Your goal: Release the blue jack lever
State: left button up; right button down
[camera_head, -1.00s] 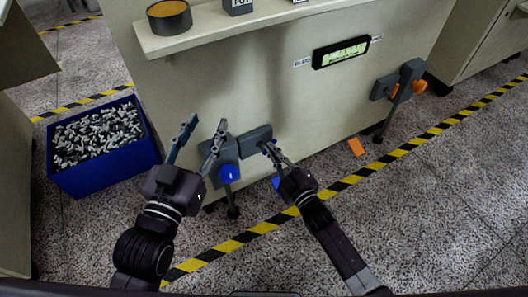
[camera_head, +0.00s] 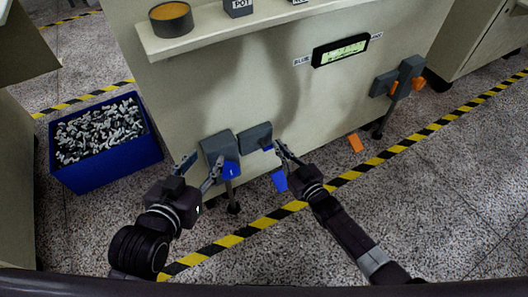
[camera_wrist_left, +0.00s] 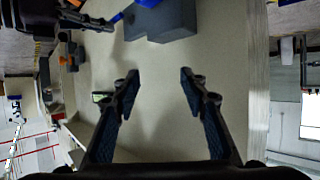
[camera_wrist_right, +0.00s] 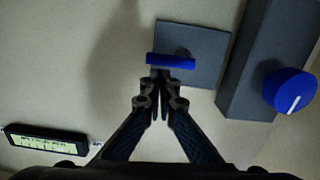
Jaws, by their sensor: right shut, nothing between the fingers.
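The blue lever (camera_wrist_right: 170,61) is a short bar on a grey plate (camera_wrist_right: 205,40) in the right wrist view. In the head view it is a small blue patch (camera_head: 267,147) on the plate's lower edge. My right gripper (camera_wrist_right: 160,75) is shut and empty, its tips right at the lever's lower edge; I cannot tell whether they touch. A round blue knob (camera_wrist_right: 290,90) with a white mark sits on the larger grey block beside it, also in the head view (camera_head: 230,170). My left gripper (camera_wrist_left: 157,75) is open and empty, left of that block.
A blue bin of metal parts (camera_head: 105,173) stands at left. A shelf (camera_head: 220,30) and small green display (camera_head: 340,51) are above.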

pick_arm(q)
jog(key=shift+w+d+r, duration=0.1)
jog(key=shift+w+r, duration=0.05)
jog(key=shift+r, duration=0.15)
pick_arm(e)
jog(key=shift+d+f, duration=0.1)
dwell(0.4)
pick_arm(q)
jog(key=s+a+f+g+y+p, duration=0.1)
jog(key=s+a+f+g+p, duration=0.1)
jog(key=s+f+g, duration=0.3)
jog(key=s+a+f+g+y+p, duration=0.1)
jog(key=s+a+f+g+p, duration=0.2)
jog(key=s, duration=0.9)
jog(key=shift+s+a+f+n+g+y+p, duration=0.45)
jog(key=shift+f+g, duration=0.45)
jog(key=shift+f, duration=0.55)
pick_arm(e)
jog(key=s+d+r, duration=0.4)
jog(key=s+d, duration=0.1)
jog(key=s, duration=0.4)
jog(key=shift+s+d+r, duration=0.15)
jog(key=shift+d, duration=0.05)
pick_arm(q)
jog(key=shift+w+d, duration=0.1)
jog(key=shift+d, duration=0.05)
